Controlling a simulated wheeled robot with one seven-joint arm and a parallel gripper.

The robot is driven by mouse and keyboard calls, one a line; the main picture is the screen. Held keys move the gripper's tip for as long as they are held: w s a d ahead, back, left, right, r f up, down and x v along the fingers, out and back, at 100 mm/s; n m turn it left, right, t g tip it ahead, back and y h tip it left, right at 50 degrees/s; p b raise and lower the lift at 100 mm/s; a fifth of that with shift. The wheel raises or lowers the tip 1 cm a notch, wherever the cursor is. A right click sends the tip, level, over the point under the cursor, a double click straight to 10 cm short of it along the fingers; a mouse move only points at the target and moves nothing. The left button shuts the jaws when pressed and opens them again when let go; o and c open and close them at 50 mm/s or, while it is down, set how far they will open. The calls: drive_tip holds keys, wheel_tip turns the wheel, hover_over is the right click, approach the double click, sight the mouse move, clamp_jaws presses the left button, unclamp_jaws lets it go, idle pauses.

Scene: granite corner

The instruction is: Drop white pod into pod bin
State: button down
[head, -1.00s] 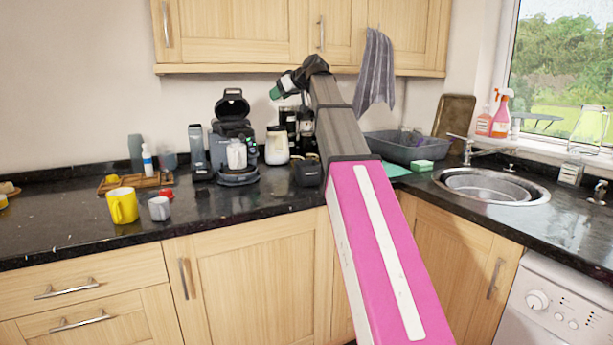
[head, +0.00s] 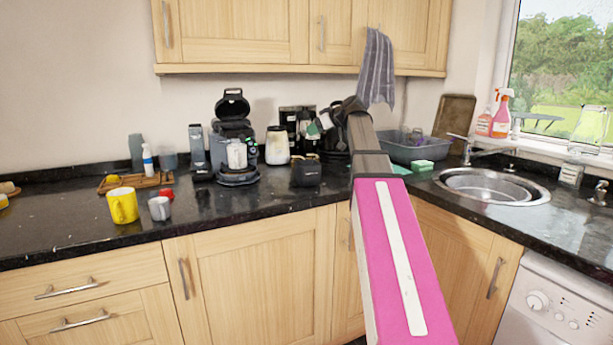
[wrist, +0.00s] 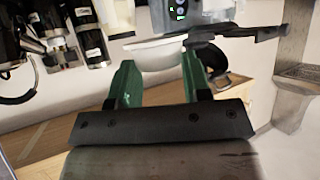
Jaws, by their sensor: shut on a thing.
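My gripper (head: 318,125) is raised above the counter at the back, its green fingers partly hidden by my arm in the head view. In the wrist view, the green fingers of my gripper (wrist: 159,68) are shut on the white pod (wrist: 155,54), which shows as a shallow white shape between the tips. The pod cannot be made out in the head view. A small dark open container, apparently the pod bin (head: 306,174), stands on the counter below my gripper, right of the coffee machine (head: 235,142). My gripper is above it and apart from it.
A cream jar (head: 277,146) and a black espresso machine (head: 299,122) stand behind the bin. A grey basin (head: 398,149) and sink (head: 490,185) are to the right. A yellow mug (head: 123,205) and grey cup (head: 160,208) stand left on the granite counter (head: 70,222).

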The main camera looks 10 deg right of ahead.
drive_tip(key=shift+f, duration=2.5)
drive_tip(key=shift+c, duration=2.4)
unclamp_jaws()
drive_tip(key=v, duration=1)
drive_tip(key=shift+s+d+r, duration=0.15)
drive_tip(key=shift+s+d, duration=0.1)
